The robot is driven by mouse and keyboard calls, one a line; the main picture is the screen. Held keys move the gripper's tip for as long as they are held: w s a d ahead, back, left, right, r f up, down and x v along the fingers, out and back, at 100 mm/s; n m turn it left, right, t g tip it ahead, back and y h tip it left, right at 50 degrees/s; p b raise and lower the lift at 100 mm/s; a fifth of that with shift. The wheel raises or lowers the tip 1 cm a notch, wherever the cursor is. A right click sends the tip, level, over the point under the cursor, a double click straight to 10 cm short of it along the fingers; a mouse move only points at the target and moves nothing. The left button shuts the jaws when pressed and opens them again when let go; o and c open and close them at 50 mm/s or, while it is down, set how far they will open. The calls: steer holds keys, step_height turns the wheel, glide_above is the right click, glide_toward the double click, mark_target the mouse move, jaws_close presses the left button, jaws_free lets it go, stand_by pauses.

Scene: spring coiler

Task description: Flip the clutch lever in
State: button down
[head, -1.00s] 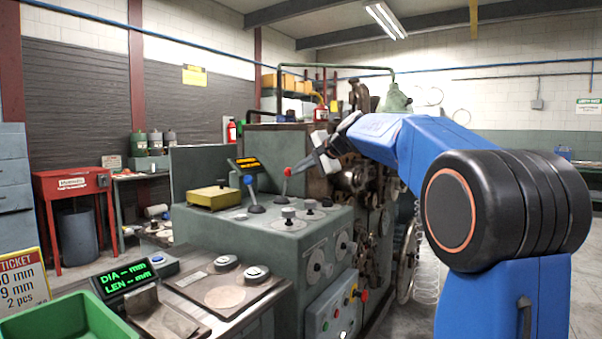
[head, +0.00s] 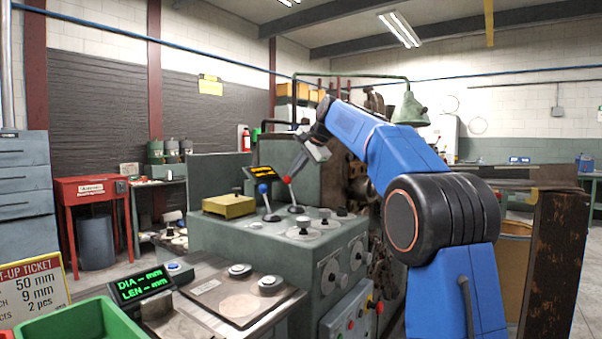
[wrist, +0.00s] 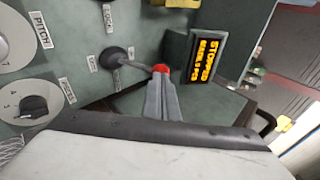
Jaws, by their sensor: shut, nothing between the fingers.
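My gripper (head: 292,174) reaches down from the upper right to the red knob. In the wrist view my gripper (wrist: 162,82) has its fingers together, tips at the knob, seemingly touching it, with nothing between them.
A small display (wrist: 207,60) beside the lever reads STOPPED in amber. Dials (head: 330,276) and a yellow box (head: 228,206) are on the console. A green tray (head: 85,322) and a DIA/LEN readout (head: 141,284) sit at front left.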

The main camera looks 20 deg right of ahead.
steer(key=shift+w+a, duration=0.45)
steer(key=shift+w, duration=0.15)
stand_by(0.3)
steer(key=w+a+r+v, duration=0.1)
steer(key=v, duration=1.2)
steer(key=shift+r, duration=0.5)
